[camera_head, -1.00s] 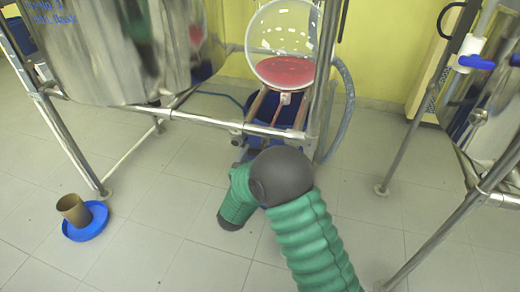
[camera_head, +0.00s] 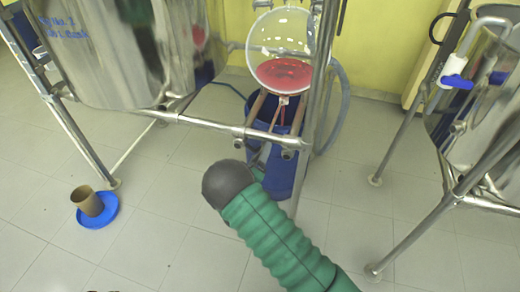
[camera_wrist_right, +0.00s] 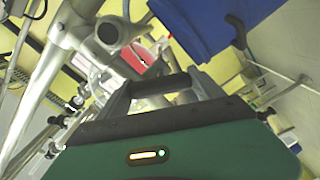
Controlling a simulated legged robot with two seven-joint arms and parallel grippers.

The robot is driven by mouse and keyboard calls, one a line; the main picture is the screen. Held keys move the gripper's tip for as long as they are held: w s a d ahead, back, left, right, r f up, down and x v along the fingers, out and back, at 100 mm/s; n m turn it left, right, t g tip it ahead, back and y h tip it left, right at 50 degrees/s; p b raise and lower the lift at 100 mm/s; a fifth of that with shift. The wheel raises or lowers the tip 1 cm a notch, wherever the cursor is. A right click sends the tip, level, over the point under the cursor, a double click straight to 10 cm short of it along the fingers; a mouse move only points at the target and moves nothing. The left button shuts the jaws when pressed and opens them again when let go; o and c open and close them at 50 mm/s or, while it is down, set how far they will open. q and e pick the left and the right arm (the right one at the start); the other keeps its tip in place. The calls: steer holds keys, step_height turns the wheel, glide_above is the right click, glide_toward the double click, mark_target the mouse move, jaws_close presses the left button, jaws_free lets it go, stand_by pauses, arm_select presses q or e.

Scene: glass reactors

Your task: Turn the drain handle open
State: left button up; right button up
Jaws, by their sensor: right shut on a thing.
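The round glass flask (camera_head: 280,52) holds red liquid at the back, and a thin red line (camera_head: 282,113) shows beneath it, above a blue drum (camera_head: 290,178). My right gripper (camera_head: 262,158) is below the flask, partly hidden behind my green arm. In the right wrist view my right gripper (camera_wrist_right: 158,86) is closed, with its dark fingers pointing toward the flask's red liquid (camera_wrist_right: 140,62). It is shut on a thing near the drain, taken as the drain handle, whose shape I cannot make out. My left gripper is not in view.
A metal frame rail (camera_head: 215,124) with pipe ends runs close to my right gripper. A steel vessel (camera_head: 120,55) stands left and another frame (camera_head: 430,225) right. A blue dish (camera_head: 97,212) with a brown cup (camera_head: 87,201) lies on the floor.

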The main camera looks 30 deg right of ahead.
steer(key=n+p, duration=0.2)
steer(key=n, duration=0.1)
steer(key=shift+a, duration=0.15)
steer(key=shift+f+n+p, duration=0.15)
steer(key=shift+n+p, duration=0.3)
steer(key=shift+n, duration=0.85)
steer(key=shift+f, duration=0.1)
steer(key=o, duration=1.4)
steer(key=shift+w, duration=0.15)
steer(key=shift+c, duration=0.2)
